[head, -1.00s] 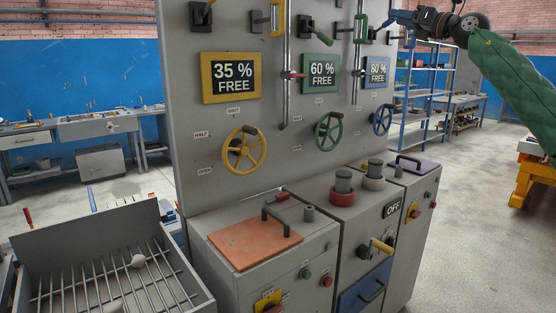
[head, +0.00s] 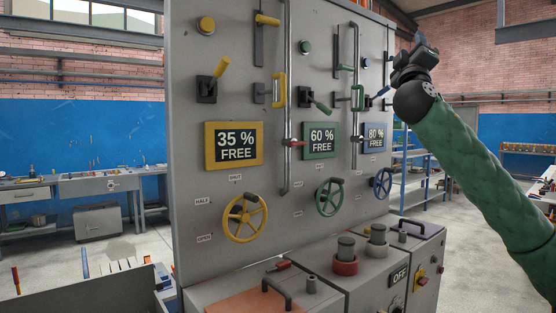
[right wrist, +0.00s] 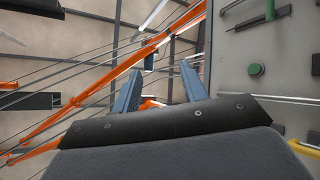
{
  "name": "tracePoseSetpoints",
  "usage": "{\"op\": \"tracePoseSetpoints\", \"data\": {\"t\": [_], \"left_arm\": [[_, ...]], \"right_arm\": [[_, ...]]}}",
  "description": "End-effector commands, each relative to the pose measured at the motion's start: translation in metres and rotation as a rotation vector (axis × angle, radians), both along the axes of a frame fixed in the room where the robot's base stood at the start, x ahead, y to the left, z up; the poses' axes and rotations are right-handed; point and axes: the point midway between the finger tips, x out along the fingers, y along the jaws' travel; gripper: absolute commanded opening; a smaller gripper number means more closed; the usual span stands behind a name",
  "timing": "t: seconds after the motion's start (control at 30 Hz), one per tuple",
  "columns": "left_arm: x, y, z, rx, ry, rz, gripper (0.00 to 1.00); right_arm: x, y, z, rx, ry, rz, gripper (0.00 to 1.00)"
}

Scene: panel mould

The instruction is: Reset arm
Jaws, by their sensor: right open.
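My right arm, in a green padded sleeve, comes in from the lower right of the head view. My right gripper (head: 419,40) is raised at the panel's right edge and points upward, empty. In the right wrist view its two blue fingers (right wrist: 160,80) stand apart with nothing between them. The grey panel (head: 290,105) stands left of the gripper in the head view and along the right side of the wrist view. I cannot tell the exact gap between them. My left gripper is out of view.
The panel carries yellow, green and blue handwheels, levers and displays reading 35 %, 60 % and 80 % FREE. The yellow handwheel (head: 245,218) is nearest. Grey cabinets (head: 320,285) stand below. A blue shelf rack (head: 412,180) is behind. Open floor lies between rack and arm.

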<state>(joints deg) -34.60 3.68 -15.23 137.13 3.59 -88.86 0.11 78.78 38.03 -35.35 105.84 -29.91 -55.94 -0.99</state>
Motion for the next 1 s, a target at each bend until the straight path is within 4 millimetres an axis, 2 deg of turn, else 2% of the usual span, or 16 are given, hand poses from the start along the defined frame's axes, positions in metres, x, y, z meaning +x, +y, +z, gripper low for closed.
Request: {"op": "tracePoseSetpoints", "data": {"t": [0.03, 0.1, 0.33, 0.5, 0.77, 1.0], "left_arm": [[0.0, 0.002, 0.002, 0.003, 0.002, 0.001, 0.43], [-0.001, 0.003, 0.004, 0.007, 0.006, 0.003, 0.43], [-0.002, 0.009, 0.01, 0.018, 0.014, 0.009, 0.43], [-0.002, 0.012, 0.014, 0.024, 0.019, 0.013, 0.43], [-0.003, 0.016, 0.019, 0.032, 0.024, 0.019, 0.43], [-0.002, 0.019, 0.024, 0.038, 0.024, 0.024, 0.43]], "right_arm": [[0.004, 0.008, -0.026, 0.059, 0.051, 0.033, 0.43], [0.009, 0.017, -0.061, 0.132, 0.121, 0.069, 0.43], [0.018, 0.045, -0.173, 0.319, 0.347, 0.163, 0.43], [0.016, 0.066, -0.253, 0.424, 0.508, 0.217, 0.43], [-0.002, 0.094, -0.368, 0.551, 0.734, 0.284, 0.43], [-0.03, 0.116, -0.463, 0.646, 0.917, 0.335, 0.43]]}}
